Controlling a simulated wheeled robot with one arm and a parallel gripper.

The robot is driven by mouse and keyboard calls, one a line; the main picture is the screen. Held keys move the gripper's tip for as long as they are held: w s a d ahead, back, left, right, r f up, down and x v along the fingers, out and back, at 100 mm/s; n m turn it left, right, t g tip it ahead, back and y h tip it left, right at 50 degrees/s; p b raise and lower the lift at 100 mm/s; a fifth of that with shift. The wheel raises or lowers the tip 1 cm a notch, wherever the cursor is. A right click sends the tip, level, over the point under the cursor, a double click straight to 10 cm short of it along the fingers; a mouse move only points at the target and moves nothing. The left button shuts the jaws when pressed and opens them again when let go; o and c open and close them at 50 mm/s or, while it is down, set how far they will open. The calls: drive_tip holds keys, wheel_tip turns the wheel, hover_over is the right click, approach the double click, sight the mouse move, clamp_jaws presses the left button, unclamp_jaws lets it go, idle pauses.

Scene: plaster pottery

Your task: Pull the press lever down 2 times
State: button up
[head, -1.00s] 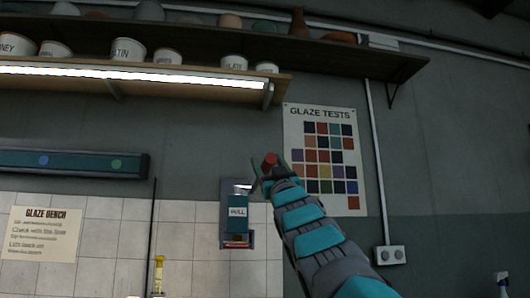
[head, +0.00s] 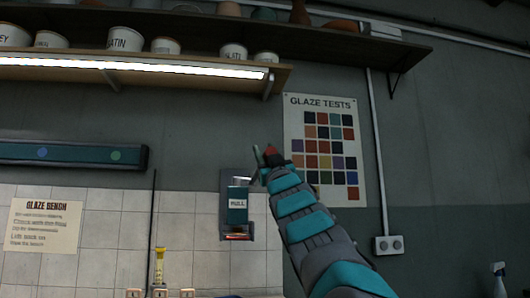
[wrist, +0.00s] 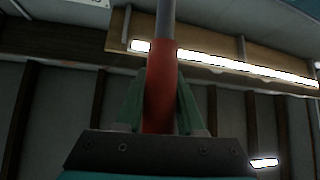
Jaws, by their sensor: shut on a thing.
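The press is a teal block marked PULL (head: 237,199) in a dark frame on the tiled wall. Its lever has a red grip (head: 271,151), up and to the right of the block. In the wrist view the red grip (wrist: 160,90) sits between the two green fingers, with a grey rod (wrist: 166,18) running up from it. My gripper (head: 268,160) is shut on the red grip. The lever's joint to the press is partly hidden behind my gripper and arm.
A shelf (head: 150,68) with a bright light strip and labelled pots hangs above left. The glaze tests poster (head: 293,135) is on the wall behind my arm. Sockets (head: 388,245) sit at right, and a spray bottle (head: 500,283) stands at the lower right.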

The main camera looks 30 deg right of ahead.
clamp_jaws()
idle(0.8)
